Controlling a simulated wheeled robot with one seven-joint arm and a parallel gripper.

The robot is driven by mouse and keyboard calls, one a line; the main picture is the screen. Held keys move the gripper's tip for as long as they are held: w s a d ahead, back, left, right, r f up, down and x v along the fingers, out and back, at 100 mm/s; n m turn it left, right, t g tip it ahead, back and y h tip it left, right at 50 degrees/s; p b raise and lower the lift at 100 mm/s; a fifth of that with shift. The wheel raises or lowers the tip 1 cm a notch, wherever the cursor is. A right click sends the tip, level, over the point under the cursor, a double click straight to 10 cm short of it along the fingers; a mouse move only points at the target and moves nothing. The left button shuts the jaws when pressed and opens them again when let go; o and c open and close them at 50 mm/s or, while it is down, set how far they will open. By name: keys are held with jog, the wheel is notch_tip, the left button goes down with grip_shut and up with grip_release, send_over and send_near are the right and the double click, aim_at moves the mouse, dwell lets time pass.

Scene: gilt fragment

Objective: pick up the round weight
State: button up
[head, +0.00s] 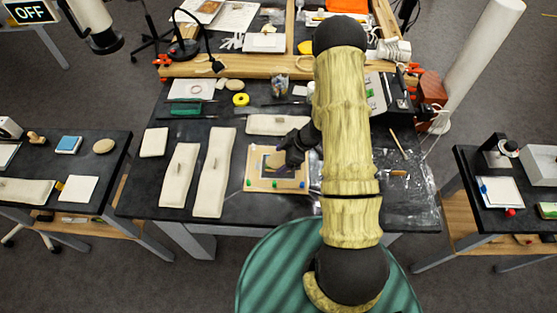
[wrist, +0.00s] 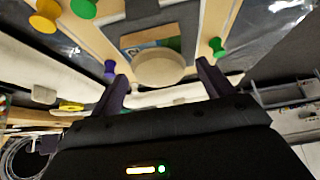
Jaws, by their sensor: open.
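A round beige weight (wrist: 158,68) lies on a small picture-like fragment (wrist: 140,40) inside a light wooden frame (head: 258,184). In the wrist view it shows between my two fingertips, with a finger on either side. I cannot tell whether the fingers are level with it or still above it. My gripper (wrist: 162,70) is open and holds nothing. In the head view my dark gripper (head: 291,153) is over the frame's right part and hides some of the fragment and weight.
Another round beige disc (head: 104,146) is on the left table.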

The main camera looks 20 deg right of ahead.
aim_at(282, 159)
jog(key=c, duration=1.3)
jog(key=shift+r, duration=0.1)
notch_tip(282, 159, up, 10)
jog(key=shift+f+b, duration=0.1)
jog(key=shift+b, duration=0.25)
